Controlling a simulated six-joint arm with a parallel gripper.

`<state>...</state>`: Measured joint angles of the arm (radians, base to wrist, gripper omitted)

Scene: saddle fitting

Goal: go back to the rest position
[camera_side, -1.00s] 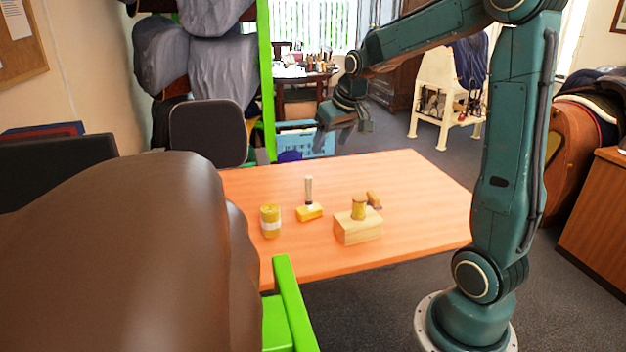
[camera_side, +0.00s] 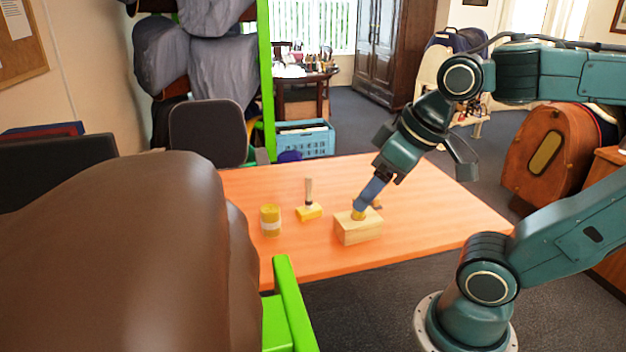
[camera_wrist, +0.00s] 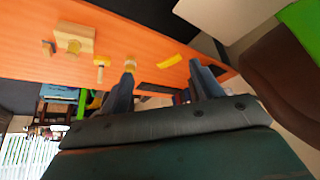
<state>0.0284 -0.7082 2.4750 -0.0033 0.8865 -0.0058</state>
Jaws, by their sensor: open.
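My gripper (camera_side: 366,200) is open and empty. In the side view its blue fingers overlap the top of a pale wooden block (camera_side: 357,230) and partly cover the small yellow piece on it. In the wrist view the two fingers (camera_wrist: 163,78) are spread wide with nothing gripped, and the block (camera_wrist: 75,38) lies well apart from them at the upper left. The forearm comes in from the right in the side view, and the gripper slants down to the left.
The orange table (camera_side: 430,215) also holds a yellow block with an upright handle (camera_side: 309,208) and a yellow cylinder with a pale band (camera_side: 271,222). A big brown leather form (camera_side: 120,260) on a green frame (camera_side: 290,305) stands at the left. The table's right part is clear.

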